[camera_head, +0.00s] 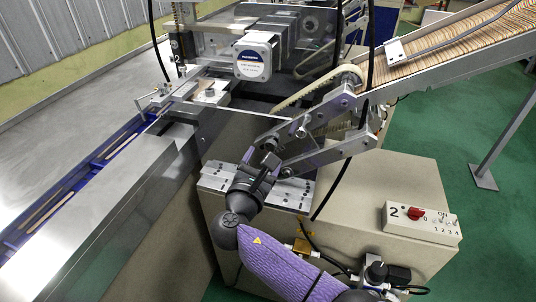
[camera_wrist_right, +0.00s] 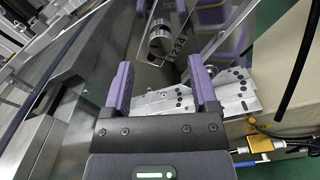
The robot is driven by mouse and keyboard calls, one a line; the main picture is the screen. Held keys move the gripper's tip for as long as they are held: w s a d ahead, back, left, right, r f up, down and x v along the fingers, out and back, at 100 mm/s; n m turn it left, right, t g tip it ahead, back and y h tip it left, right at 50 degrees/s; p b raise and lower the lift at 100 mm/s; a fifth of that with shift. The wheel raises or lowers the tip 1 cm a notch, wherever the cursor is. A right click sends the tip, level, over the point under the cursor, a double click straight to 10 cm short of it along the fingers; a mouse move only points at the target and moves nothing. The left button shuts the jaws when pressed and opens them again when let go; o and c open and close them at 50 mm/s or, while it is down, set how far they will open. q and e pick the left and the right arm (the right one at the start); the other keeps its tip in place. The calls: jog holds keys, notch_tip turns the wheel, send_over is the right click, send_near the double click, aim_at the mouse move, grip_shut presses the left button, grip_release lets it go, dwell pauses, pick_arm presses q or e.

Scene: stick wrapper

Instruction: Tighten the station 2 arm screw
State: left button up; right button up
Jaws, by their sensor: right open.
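My right gripper (camera_head: 266,160) reaches up from the bottom of the head view to the linkage arm (camera_head: 325,152) of the machine. In the right wrist view its two purple fingers (camera_wrist_right: 161,80) are apart with nothing between them. A silver round knob (camera_wrist_right: 160,32), perhaps the arm screw, lies beyond the fingertips, beside a printed number scale (camera_wrist_right: 179,46). A gap shows between the fingers and the knob. In the head view I cannot tell the screw clearly from the other linkage parts. My left gripper is not in view.
A slotted metal plate (camera_head: 290,193) lies below the gripper. A control box (camera_head: 440,228) marked 2, with a red knob (camera_head: 416,214), stands at the right. A loaded stick chute (camera_head: 460,50) slopes in from the upper right. A black cable (camera_head: 345,165) hangs near the linkage.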

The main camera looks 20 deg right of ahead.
aim_at(270, 147)
jog(key=b+x, duration=0.1)
jog(key=x, duration=0.3)
jog(key=shift+f, duration=0.1)
grip_shut()
